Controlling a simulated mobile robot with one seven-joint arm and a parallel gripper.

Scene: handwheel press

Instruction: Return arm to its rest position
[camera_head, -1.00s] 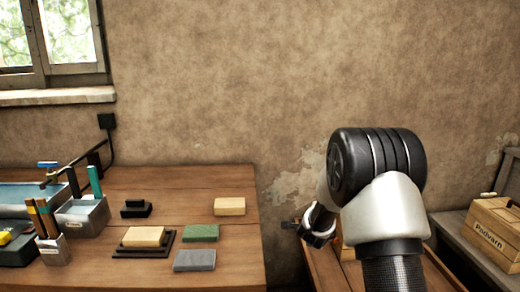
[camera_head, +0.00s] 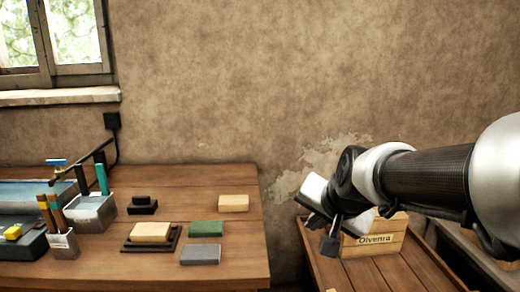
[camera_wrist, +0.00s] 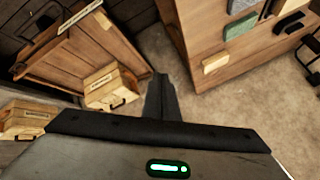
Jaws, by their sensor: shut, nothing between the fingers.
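My arm reaches in from the right edge in the head view, bent down at the wrist. My gripper (camera_head: 331,242) hangs in front of the wall, to the right of the workbench and in front of a wooden box labelled Olvenra (camera_head: 388,240). It is apart from the bench. In the wrist view the dark fingers of my gripper (camera_wrist: 161,95) are together, with nothing between them. The arm's root lies outside the head view.
The workbench (camera_head: 112,182) at left holds a cream block (camera_head: 234,203), a green block (camera_head: 206,229), a grey block (camera_head: 200,254) and tool holders. A lower wooden table (camera_head: 405,268) carries the Olvenra box. The wall stands behind; a window (camera_head: 60,40) is upper left.

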